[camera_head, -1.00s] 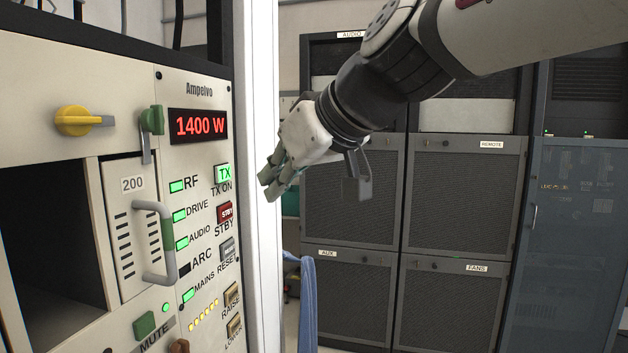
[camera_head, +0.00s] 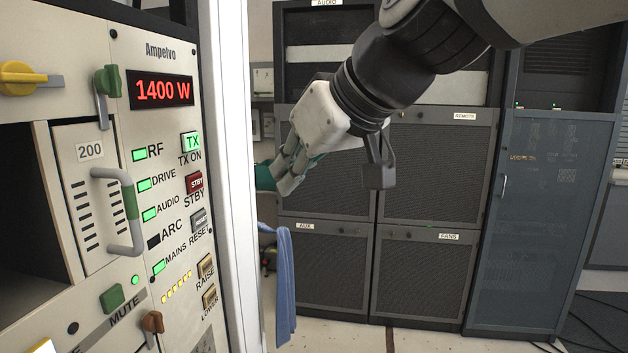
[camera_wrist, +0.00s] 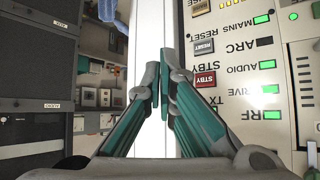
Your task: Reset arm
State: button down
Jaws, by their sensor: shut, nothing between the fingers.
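My gripper (camera_head: 284,180) is in the middle of the head view, to the right of the transmitter panel (camera_head: 125,45) and its white edge post. It points down and to the left and touches nothing that I can see. In the wrist view my gripper (camera_wrist: 163,72) has its teal-sided fingers together at the tips, with nothing held. Behind the fingers there are the white post (camera_wrist: 150,25) and the panel's buttons, upside down. The panel display (camera_head: 161,91) reads 1400 W, and the TX ON button (camera_head: 191,142) is lit green.
A module with a grey handle (camera_head: 122,212) and an open bay (camera_head: 25,215) are at the left. Dark racks (camera_head: 425,275) and a blue-glass cabinet (camera_head: 535,220) stand behind. A blue cloth (camera_head: 285,285) hangs beyond the post. The floor (camera_head: 350,335) shows at the lower right.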

jog(key=s+d+f+m+h, duration=0.2)
jog(key=s+d+f, duration=0.3)
jog(key=d, duration=0.3)
jog(key=s+d+f+m+g+h, duration=0.1)
jog(key=s+d+f+m+h, duration=0.1)
jog(key=s+d+f+m, duration=0.2)
jog(key=s+d+f+m+g+h, duration=0.1)
jog(key=s+d+f+m+h, duration=0.2)
jog(key=s+d+f, duration=0.4)
jog(key=d+f, duration=0.2)
jog(key=d, duration=0.3)
jog(key=shift+s+d, duration=0.2)
jog(key=shift+s, duration=0.05)
